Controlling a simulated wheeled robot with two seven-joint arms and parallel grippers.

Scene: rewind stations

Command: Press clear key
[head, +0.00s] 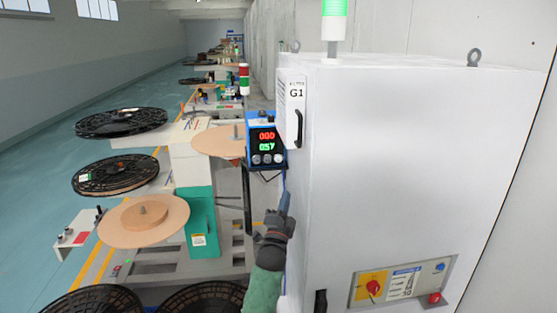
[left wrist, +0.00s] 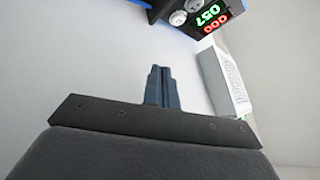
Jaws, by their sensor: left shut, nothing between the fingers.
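A blue counter box (head: 265,140) with a red readout above a green one stands on a bracket at the left side of the white cabinet. Several round keys or knobs (head: 267,159) sit along its lower front; I cannot tell which is the clear key. My left gripper (head: 286,196) is below the box, pointing up, apart from it, with its fingers shut and empty. In the left wrist view the shut fingers (left wrist: 161,86) show in the middle, and the counter box (left wrist: 185,12) is at the top right, upside down. My right gripper is not in view.
The white cabinet (head: 415,170) marked G1 fills the right and is close beside my left gripper. It has a black handle (head: 299,128) and a control panel (head: 402,283) with a red switch. Reels and brown discs (head: 143,220) stand to the left.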

